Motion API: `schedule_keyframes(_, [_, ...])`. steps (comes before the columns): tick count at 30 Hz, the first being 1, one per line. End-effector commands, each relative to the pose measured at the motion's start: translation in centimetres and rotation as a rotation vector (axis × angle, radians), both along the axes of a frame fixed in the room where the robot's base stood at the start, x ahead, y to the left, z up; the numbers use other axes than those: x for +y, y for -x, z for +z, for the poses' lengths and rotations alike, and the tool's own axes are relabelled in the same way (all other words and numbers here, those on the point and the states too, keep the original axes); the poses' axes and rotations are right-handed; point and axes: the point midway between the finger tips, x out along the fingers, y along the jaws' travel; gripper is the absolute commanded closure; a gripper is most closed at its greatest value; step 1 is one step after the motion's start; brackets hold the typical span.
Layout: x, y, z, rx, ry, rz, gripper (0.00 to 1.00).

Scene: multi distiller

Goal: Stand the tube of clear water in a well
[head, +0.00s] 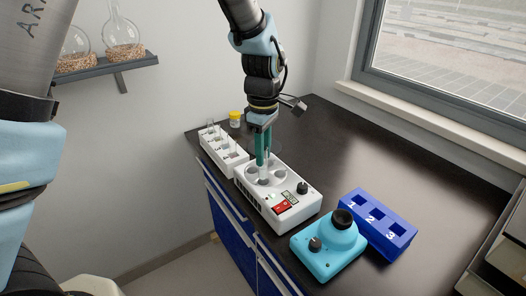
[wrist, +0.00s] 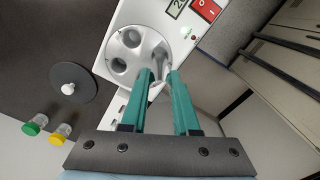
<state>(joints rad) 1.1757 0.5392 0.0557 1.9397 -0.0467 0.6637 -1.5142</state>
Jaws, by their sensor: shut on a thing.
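My gripper (head: 263,162), with green fingers, points down over the white unit (head: 287,203) with round wells in its top. It is shut on a slim clear tube, which shows as a pale sliver below the fingertips (head: 264,179). In the wrist view the fingertips (wrist: 163,80) are at the edge of the well area (wrist: 129,52), with the pale tube (wrist: 161,72) between them. Two dark open wells show beside it. The tube looks roughly upright. Its lower end is hidden, so I cannot tell whether it is inside a well or above one.
A white rack (head: 231,157) with clear tubes stands behind the unit. A turquoise device (head: 328,257) and a blue block numbered 1 to 3 (head: 402,238) stand in front. A dark disc (wrist: 86,81) and green-capped (wrist: 36,124) and yellow-capped (wrist: 58,137) jars lie nearby.

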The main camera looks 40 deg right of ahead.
Motion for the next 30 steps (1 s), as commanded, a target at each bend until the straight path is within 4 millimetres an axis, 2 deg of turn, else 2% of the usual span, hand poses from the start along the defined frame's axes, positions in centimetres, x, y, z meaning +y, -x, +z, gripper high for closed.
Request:
schedule_keyframes(14, [0.0, 0.0, -0.2, 0.0, 0.0, 0.0, 1.0])
schedule_keyframes(30, [0.0, 0.1, -2.2, 0.0, -0.001, 0.0, 1.0])
